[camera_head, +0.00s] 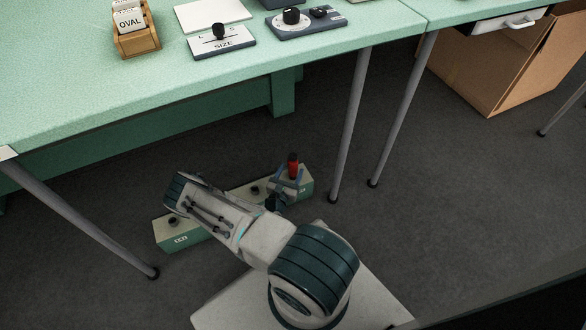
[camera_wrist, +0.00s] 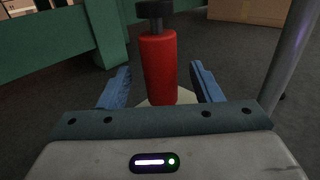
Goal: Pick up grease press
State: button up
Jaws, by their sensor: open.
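The grease press is a red cylinder with a black knob on top. It stands upright at the right end of a low green and cream unit on the floor, and shows in the head view (camera_head: 293,166). In the wrist view the grease press (camera_wrist: 159,68) stands between the two blue fingers of my gripper (camera_wrist: 160,88). The fingers are open, with a gap on each side of the red body. The head view also shows my gripper (camera_head: 289,178) around the lower part of the press. Its base is partly hidden by my gripper.
The low unit (camera_head: 180,236) has dark knobs on its top. A green table (camera_head: 90,85) stands above and behind, with grey legs (camera_head: 348,125) close to the right of the press. A cardboard box (camera_head: 490,75) is at the upper right. Open floor (camera_head: 430,200) lies to the right.

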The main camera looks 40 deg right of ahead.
aim_at(292, 171)
jog(key=b+x, duration=0.2)
jog(key=x, duration=0.1)
jog(key=shift+w+d, duration=0.15)
jog(key=shift+d, duration=0.2)
jog(key=shift+w+d+r, duration=0.1)
jog(key=shift+w+d, duration=0.2)
jog(key=shift+d, duration=0.1)
jog(key=c, duration=1.2)
jog(key=shift+o, duration=0.2)
jog(key=shift+r, duration=0.1)
notch_tip(292, 171, up, 10)
jog(key=p, duration=0.5)
